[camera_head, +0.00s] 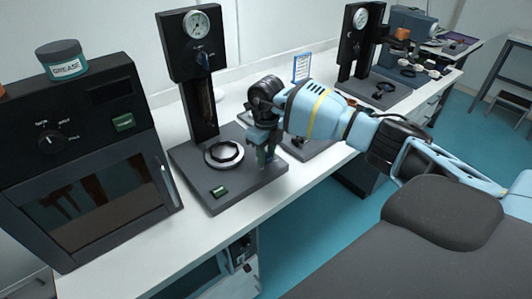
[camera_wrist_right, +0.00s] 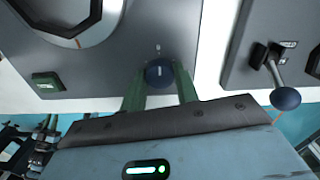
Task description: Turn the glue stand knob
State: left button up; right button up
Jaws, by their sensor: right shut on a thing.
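The glue stand is a black column with a round gauge (camera_head: 198,25) on a dark grey base (camera_head: 235,195). A round ring (camera_head: 224,154) sits on the base and a green switch (camera_head: 219,191) is at its front; the switch also shows in the wrist view (camera_wrist_right: 47,84). My right gripper (camera_head: 264,157) reaches down at the base's right side. In the wrist view its green fingers are shut on the dark round knob (camera_wrist_right: 160,73), which has a light mark on top. In the head view the gripper hides the knob. My left gripper is out of view.
A black oven-like box (camera_head: 110,95) with a grease jar (camera_head: 62,58) on top stands at the left. A ball-ended lever (camera_wrist_right: 285,97) is on the neighbouring base at right. A second gauge stand (camera_head: 358,45) is farther back. White table (camera_head: 120,235) shows at the front.

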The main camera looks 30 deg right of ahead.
jog(key=shift+n, duration=0.3)
jog(key=o, duration=1)
jog(key=shift+c, duration=0.2)
notch_tip(320, 180, up, 8)
jog(key=shift+f, duration=0.1)
dwell(0.4)
